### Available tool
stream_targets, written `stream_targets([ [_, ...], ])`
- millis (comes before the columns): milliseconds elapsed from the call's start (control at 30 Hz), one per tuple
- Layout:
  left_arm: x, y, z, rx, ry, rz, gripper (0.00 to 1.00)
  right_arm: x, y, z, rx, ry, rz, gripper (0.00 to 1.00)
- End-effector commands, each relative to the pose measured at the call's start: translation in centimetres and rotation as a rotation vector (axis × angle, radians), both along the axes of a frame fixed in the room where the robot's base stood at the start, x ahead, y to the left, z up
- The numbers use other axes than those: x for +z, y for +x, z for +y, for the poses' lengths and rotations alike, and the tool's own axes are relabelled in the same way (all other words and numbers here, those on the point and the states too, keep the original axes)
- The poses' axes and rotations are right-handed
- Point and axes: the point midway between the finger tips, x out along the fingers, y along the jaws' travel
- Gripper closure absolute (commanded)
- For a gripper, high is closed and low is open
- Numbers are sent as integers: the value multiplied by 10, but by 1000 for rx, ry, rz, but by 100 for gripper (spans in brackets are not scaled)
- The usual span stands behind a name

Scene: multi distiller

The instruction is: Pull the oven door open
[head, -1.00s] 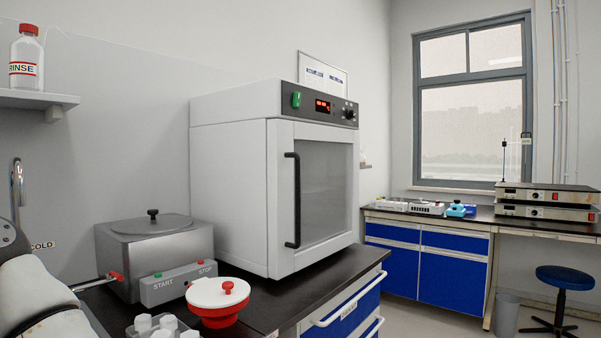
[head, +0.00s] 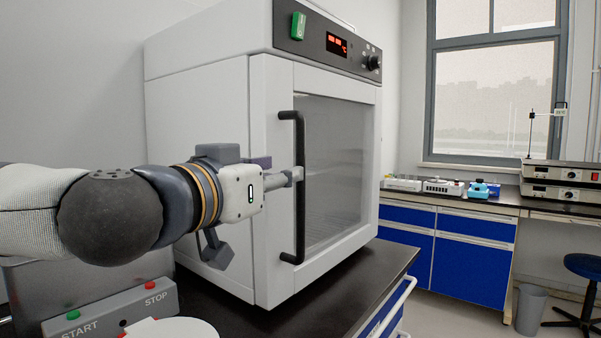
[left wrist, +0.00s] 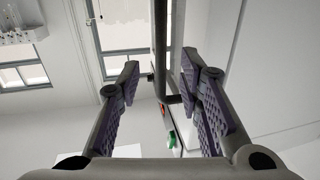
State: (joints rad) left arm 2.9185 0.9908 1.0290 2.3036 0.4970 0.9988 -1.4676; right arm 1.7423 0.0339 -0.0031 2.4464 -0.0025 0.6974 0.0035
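The white oven (head: 200,120) stands on the dark counter, its glass-fronted door (head: 335,170) closed. A black upright bar handle (head: 299,225) runs along the left edge of the door. My left gripper (head: 294,175) reaches in from the left at about the handle's mid height, and its fingertips overlap the handle in the head view. In the left wrist view, the left gripper's (left wrist: 160,78) two padded fingers are spread, with the handle (left wrist: 160,45) in the gap between their tips. Whether either finger touches the bar is unclear. My right gripper is not in view.
A grey box with START and STOP buttons (head: 110,310) and a white round lid (head: 170,330) stand near the counter's front left. The dark counter (head: 330,305) is clear before the oven. Floor is free to the right, with a blue stool (head: 585,266).

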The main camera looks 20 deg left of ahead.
Motion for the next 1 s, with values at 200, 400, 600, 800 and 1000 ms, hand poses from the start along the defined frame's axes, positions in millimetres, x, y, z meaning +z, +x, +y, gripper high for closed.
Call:
stream_targets([
  [200, -4, 54, -8, 1, 0, 5, 67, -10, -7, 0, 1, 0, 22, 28],
  [400, -1, 77, -12, 0, 0, 2, 67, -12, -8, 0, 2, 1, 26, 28],
  [600, 0, 79, -12, -1, 0, 0, 67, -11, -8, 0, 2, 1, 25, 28],
  [800, 0, 79, -12, 0, 0, 0, 96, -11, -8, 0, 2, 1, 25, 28],
  [1000, 0, 78, -12, 0, 0, 0, 100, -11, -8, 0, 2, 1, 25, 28],
])
